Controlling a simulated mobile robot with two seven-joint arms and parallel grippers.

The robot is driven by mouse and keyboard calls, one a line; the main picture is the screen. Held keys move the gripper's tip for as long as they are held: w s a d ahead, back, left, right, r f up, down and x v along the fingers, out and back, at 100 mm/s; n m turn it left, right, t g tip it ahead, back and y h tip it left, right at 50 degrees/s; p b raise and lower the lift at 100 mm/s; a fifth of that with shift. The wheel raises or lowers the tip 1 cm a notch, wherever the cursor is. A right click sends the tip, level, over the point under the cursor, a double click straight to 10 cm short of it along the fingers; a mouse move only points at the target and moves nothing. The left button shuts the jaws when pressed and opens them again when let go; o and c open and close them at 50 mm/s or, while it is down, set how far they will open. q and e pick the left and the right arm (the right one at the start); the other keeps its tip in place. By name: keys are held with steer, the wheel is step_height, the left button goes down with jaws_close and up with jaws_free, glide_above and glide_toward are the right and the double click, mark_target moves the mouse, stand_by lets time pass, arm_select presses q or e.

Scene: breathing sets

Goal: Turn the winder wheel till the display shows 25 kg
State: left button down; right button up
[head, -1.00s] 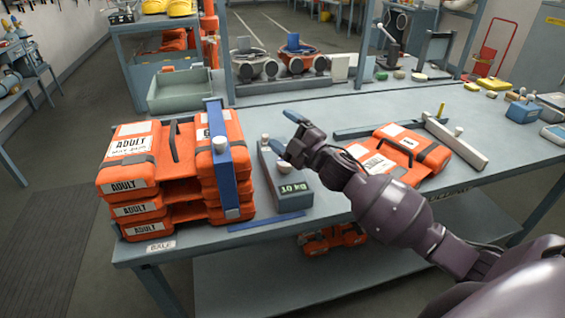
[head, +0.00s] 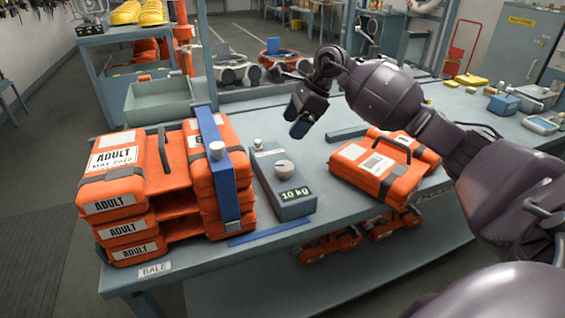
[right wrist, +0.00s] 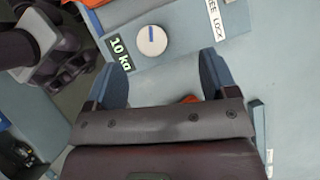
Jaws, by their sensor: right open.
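The grey winder box (head: 270,178) stands on the bench beside the stack of orange packs. Its display (head: 294,194) reads 10 kg in green. The winder wheel (head: 284,167) is a pale round knob on its top, and in the right wrist view the wheel (right wrist: 151,40) carries a blue mark. My right gripper (head: 299,119) is above the bench, behind and to the right of the box, apart from the wheel. In the right wrist view its two blue fingers are spread with nothing held between them. My left gripper is not in view.
Stacked orange ADULT packs (head: 118,185) with a blue upright clamp (head: 222,170) stand left of the box. Another orange pack (head: 378,165) lies to the right. A blue strip (head: 255,234) lies near the front edge. A green-grey tray (head: 158,103) stands behind.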

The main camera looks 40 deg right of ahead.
mark_target(286, 165)
steer(key=shift+n+g+h, duration=0.4)
steer(key=shift+n+g, duration=0.3)
steer(key=x, duration=0.3)
steer(key=s+d+x, duration=0.1)
steer(key=x, duration=0.7)
steer(key=shift+s+d+f, duration=0.2)
steer(key=shift+s+f, duration=0.2)
steer(key=c, duration=0.9)
